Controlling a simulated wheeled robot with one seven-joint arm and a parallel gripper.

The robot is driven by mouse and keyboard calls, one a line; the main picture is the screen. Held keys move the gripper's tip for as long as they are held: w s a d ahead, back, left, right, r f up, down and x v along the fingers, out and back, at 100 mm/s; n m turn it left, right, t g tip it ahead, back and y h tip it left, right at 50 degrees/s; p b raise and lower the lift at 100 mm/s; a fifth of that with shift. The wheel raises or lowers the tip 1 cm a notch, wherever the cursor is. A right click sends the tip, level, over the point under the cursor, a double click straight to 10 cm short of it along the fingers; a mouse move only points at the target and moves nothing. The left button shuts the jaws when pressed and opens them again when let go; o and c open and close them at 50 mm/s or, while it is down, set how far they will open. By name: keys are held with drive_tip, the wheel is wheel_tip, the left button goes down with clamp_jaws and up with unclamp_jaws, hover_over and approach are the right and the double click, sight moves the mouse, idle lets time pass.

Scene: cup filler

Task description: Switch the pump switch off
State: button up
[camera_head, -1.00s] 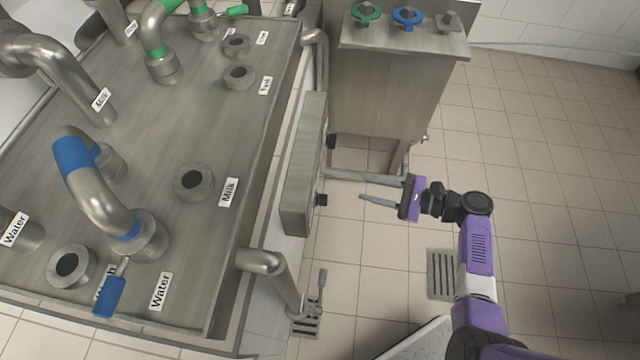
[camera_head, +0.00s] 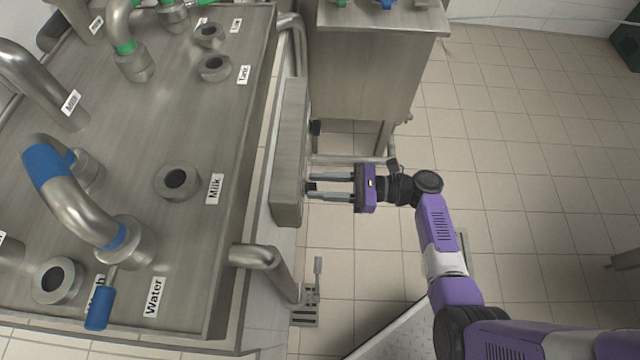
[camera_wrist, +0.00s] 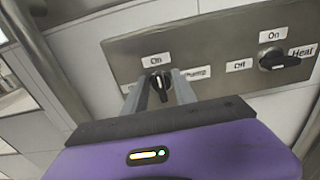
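The pump switch (camera_wrist: 160,88) is a small black knob on a steel panel (camera_wrist: 125,55). In the wrist view its handle stands nearly upright, toward an "On" label (camera_wrist: 155,60); a "Pump" label (camera_wrist: 197,74) is right of it, partly hidden by a finger. My gripper (camera_head: 311,186) is open, its two grey fingers reaching left to the steel control box (camera_head: 287,160) in the head view. In the wrist view the fingers of my gripper (camera_wrist: 157,80) lie on either side of the knob. I cannot tell whether they touch it.
A second black knob (camera_wrist: 279,60), with "Off", "On" and "Heat" labels, is right of the pump switch. A steel table with pipes (camera_head: 200,255) stands left of the box. A steel cabinet (camera_head: 370,75) stands behind. Tiled floor (camera_head: 520,170) is open at right.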

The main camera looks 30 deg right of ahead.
clamp_jaws()
drive_tip(key=shift+a+n, duration=0.1)
drive_tip(key=shift+n, duration=0.2)
drive_tip(key=n+b, duration=0.2)
drive_tip(key=n, duration=0.3)
drive_tip(key=f+n+b, duration=0.1)
drive_tip(key=n, duration=0.5)
drive_tip(key=s+n+b, duration=0.1)
drive_tip(key=n+b, duration=0.1)
drive_tip(key=n, duration=0.4)
drive_tip(key=shift+a+f+b, duration=0.2)
drive_tip(key=shift+a+b, duration=0.1)
drive_tip(key=shift+n, duration=0.3)
idle(0.4)
